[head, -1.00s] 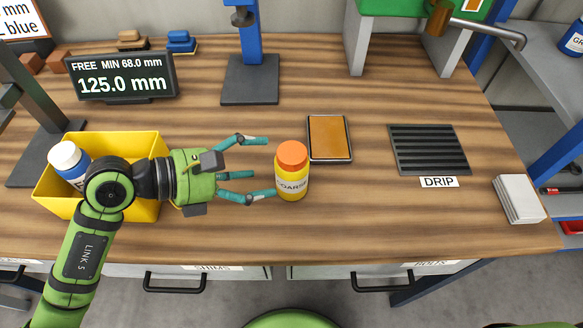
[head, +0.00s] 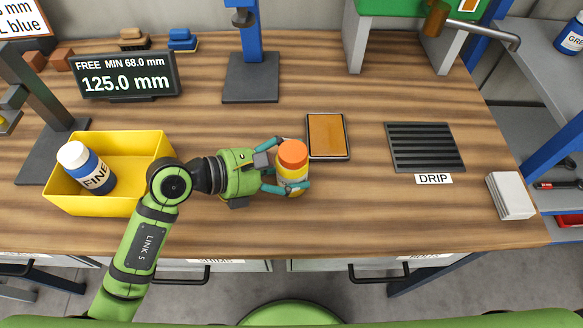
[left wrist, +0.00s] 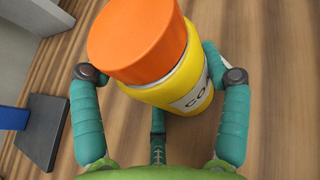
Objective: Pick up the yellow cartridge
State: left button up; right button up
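The yellow cartridge (head: 291,176) with an orange cap stands upright on the wooden bench, near the middle of the head view. It fills the upper middle of the left wrist view (left wrist: 185,85), where part of its label shows. My left gripper (head: 289,168) is around the cartridge from the left, with its teal fingers bent inward on both sides of it. A third finger shows low under the cartridge in the left wrist view. The fingertips are partly hidden, so full contact is hard to see. My right gripper is not in view.
A yellow bin (head: 130,150) holding a blue FINE bottle (head: 88,168) stands at left. An orange-topped tray (head: 327,136) lies just behind the cartridge. A black drip grate (head: 425,148) and white stack (head: 510,195) are at right. A blue post (head: 250,60) stands behind.

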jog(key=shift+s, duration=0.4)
pick_arm(q)
jog(key=shift+r, duration=0.1)
